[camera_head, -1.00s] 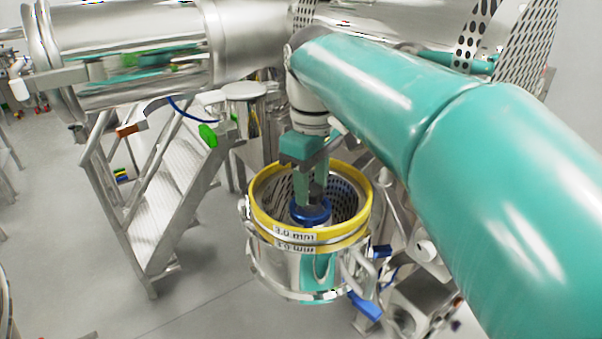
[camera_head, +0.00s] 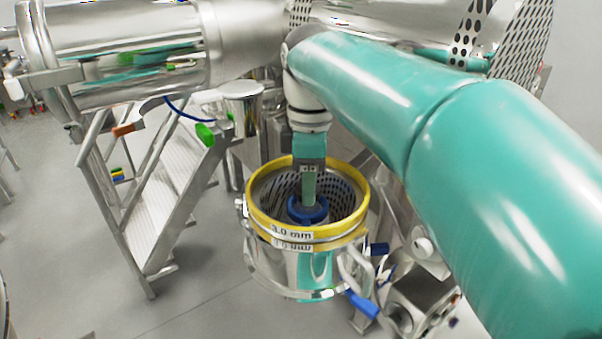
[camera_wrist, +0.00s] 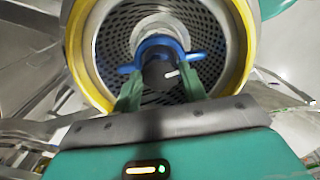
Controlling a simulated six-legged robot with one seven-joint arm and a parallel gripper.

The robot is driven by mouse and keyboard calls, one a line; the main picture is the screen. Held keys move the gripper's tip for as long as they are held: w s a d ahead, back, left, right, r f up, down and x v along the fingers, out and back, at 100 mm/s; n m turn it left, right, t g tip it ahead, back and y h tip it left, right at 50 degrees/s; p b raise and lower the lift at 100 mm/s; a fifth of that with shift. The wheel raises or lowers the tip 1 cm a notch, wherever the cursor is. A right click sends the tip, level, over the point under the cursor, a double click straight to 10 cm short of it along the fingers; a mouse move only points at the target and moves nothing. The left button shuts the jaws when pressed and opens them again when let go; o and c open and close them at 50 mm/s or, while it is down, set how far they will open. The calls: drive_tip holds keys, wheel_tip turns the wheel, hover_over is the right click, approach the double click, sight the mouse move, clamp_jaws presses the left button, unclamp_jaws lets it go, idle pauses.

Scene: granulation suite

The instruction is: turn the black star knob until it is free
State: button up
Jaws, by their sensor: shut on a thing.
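The black star knob (camera_wrist: 159,74) sits in the middle of a blue hub (camera_wrist: 155,44) inside a perforated metal basket with a yellow rim. My gripper (camera_wrist: 161,82) reaches down into the basket, one green finger on each side of the knob, shut on it. A small white mark shows on the knob's right side. In the head view my gripper (camera_head: 309,196) points straight down over the blue hub (camera_head: 308,212), and its fingers hide the knob. Whether the knob has lifted from the hub cannot be told.
Blue-handled clamps (camera_head: 362,303) stick out at the basket's lower right. Metal steps (camera_head: 165,215) stand to the left, and a large steel cylinder (camera_head: 130,50) lies behind. The floor at front left is clear.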

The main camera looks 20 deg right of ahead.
drive_tip(key=o, duration=1)
wheel_tip(320, 180, up, 14)
drive_tip(key=shift+f, duration=0.1)
drive_tip(key=shift+s, duration=0.1)
idle(0.4)
